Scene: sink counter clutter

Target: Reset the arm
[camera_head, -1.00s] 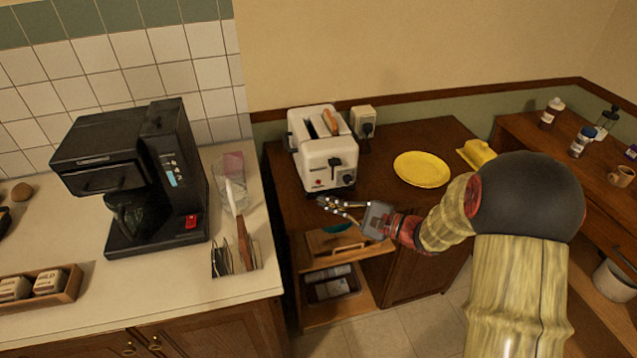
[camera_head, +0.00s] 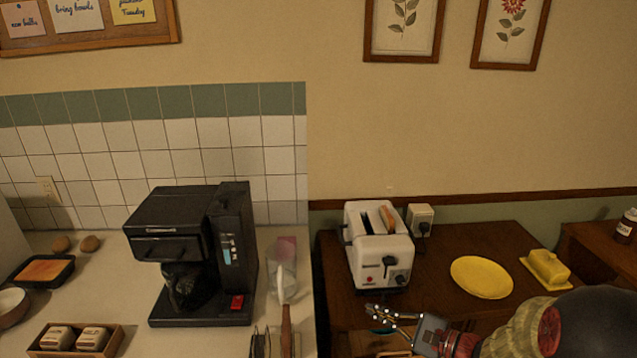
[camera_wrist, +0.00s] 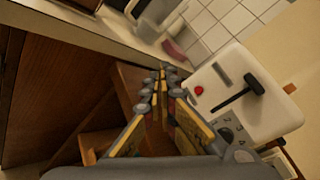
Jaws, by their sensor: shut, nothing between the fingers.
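My gripper (camera_head: 385,318) is shut and empty. In the head view it is low in the picture, in front of and just below the white toaster. In the wrist view the gripper (camera_wrist: 160,78) points forward with its fingertips together. The toaster (camera_head: 376,247) stands on the brown side table, with a slice of bread showing in one slot. In the wrist view the toaster (camera_wrist: 243,100) is close on the right of the fingers, with its black lever and red button showing. I cannot tell whether they touch.
A yellow plate (camera_head: 481,277) and a yellow butter dish (camera_head: 546,268) are right of the toaster. A black coffee maker (camera_head: 190,255), a glass container (camera_head: 283,270) and a small wooden box (camera_head: 75,340) stand on the left counter. An outlet (camera_head: 420,217) is behind the toaster.

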